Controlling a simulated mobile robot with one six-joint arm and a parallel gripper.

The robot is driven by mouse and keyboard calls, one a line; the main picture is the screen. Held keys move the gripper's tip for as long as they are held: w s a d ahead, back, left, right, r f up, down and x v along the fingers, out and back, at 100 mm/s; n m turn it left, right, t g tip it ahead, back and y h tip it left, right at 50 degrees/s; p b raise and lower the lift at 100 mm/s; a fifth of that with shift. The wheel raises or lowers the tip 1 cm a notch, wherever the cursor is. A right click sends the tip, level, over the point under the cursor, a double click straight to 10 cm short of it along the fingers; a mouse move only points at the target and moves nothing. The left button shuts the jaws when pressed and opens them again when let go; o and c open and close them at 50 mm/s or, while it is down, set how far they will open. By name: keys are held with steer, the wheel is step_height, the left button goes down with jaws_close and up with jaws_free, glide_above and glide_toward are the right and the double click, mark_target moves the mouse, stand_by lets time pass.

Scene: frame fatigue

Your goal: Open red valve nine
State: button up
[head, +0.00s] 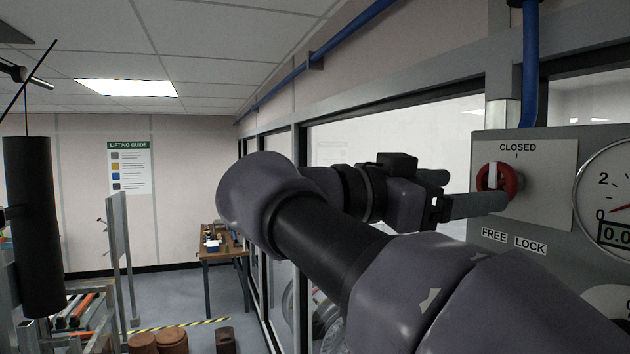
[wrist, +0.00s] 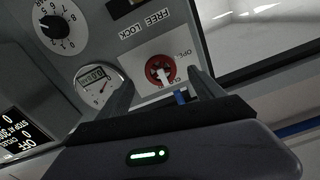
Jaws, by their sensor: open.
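The red valve (head: 510,181) is a round red knob with a white bar across it, mounted on a grey panel at the right of the head view. A "CLOSED" label is above it. In the wrist view the red valve (wrist: 153,67) shows ahead, between my two fingers, with a partly hidden "OPEN" label beside it. I see no number nine. My gripper (head: 478,192) is open, its fingers pointing at the panel. One finger overlaps the valve's lower edge in the head view; I cannot tell whether it touches. In the wrist view my gripper (wrist: 163,88) is empty.
A pressure gauge (head: 612,190) sits right of the valve, with a "FREE LOCK" label (head: 513,240) below it. A blue pipe (head: 530,70) runs above. Windows line the wall.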

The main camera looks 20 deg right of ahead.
mark_target(491, 187)
steer(key=d, duration=0.5)
steer(key=d+p, duration=0.1)
steer(key=d, duration=0.2)
steer(key=shift+w+d, duration=0.1)
steer(key=shift+w, duration=0.25)
steer(key=shift+c, duration=0.5)
steer(key=c, duration=1.3)
